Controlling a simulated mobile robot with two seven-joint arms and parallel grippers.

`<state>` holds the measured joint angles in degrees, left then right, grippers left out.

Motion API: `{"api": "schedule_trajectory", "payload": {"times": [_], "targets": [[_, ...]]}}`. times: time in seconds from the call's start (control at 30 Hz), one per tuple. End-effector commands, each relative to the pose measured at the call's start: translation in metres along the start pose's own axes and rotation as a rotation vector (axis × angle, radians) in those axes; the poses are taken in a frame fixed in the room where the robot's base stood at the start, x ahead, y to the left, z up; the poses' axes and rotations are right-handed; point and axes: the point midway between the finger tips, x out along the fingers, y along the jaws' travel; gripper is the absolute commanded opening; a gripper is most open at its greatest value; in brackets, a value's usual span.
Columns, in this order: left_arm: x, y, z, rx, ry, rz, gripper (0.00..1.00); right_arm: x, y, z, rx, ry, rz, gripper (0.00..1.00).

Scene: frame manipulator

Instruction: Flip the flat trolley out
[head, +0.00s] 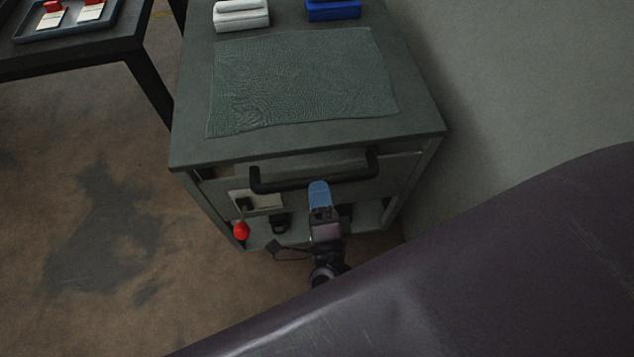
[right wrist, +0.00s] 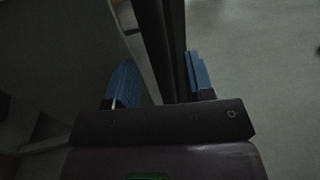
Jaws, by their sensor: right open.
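A grey cabinet-like unit (head: 190,150) stands in the middle of the head view, and it may be the trolley; no wheels show. A black bar handle (head: 275,185) runs across its front below the top edge. My right gripper (head: 319,185) is at the handle's right half, blue fingertips up against or just below the bar. In the right wrist view the right gripper (right wrist: 160,65) is open, with a dark bar (right wrist: 158,35) passing between its blue fingers. The jaws are apart around it; contact cannot be told. My left gripper is out of view.
A grey-green mat (head: 300,80), a white box (head: 241,16) and a blue box (head: 333,10) lie on top. A red knob (head: 241,231) hangs at the lower front. A dark table (head: 80,62) with a tray stands left. A wall (head: 530,80) is right. Floor (head: 60,150) is open left.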

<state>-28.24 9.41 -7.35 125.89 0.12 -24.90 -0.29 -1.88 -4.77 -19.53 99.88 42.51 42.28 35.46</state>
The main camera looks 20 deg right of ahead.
Motion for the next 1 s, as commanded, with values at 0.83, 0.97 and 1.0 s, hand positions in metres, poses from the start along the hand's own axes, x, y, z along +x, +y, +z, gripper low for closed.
{"api": "schedule_trajectory", "payload": {"times": [0.83, 0.97, 1.0], "targets": [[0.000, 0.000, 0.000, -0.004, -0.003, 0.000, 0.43, -0.084, 0.000, 0.000, 0.000, -0.001, 0.001, 0.48], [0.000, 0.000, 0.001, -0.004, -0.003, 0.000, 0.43, -0.084, 0.000, 0.000, 0.000, -0.001, 0.001, 0.48], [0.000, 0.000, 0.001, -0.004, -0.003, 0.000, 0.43, -0.084, 0.000, 0.000, 0.000, -0.001, 0.001, 0.48]]}}
